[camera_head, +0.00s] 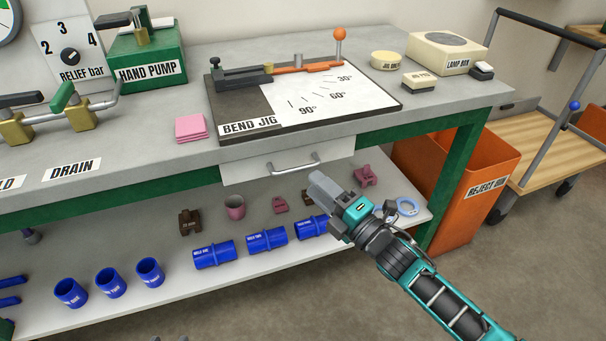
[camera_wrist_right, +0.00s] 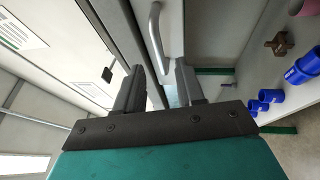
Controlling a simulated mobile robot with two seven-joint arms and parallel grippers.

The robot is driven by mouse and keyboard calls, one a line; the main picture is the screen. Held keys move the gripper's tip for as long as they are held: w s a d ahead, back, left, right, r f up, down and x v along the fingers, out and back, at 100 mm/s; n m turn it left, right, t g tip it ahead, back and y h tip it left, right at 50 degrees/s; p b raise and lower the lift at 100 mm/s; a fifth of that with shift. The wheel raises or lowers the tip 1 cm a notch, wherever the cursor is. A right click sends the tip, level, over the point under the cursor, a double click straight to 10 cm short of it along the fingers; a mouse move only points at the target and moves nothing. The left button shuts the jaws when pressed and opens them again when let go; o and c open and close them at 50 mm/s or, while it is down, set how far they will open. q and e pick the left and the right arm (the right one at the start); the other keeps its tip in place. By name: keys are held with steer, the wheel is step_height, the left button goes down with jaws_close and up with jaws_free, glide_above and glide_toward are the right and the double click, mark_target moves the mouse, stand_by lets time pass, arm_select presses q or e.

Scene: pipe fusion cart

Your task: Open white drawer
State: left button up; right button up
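The white drawer (camera_head: 240,172) sits under the bench top, below the bend jig board, and looks shut. Its silver bar handle (camera_head: 293,165) is on the front. My right gripper (camera_head: 318,184) is just below and right of the handle in the head view. In the right wrist view, the two fingers (camera_wrist_right: 158,80) are apart with nothing between their tips. The handle (camera_wrist_right: 156,38) shows ahead of the gap between them, and it looks clear of both fingers. My left gripper is not in view.
The lower shelf (camera_head: 330,247) holds blue sleeves (camera_head: 267,240) and small pink and brown parts below the drawer. An orange reject bin (camera_head: 455,190) stands at the bench's right end. The bend jig (camera_head: 300,95) and pink pads (camera_head: 191,128) lie on the bench top.

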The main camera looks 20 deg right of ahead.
steer(key=shift+x, duration=2.5)
steer(key=shift+c, duration=0.4)
jaws_close()
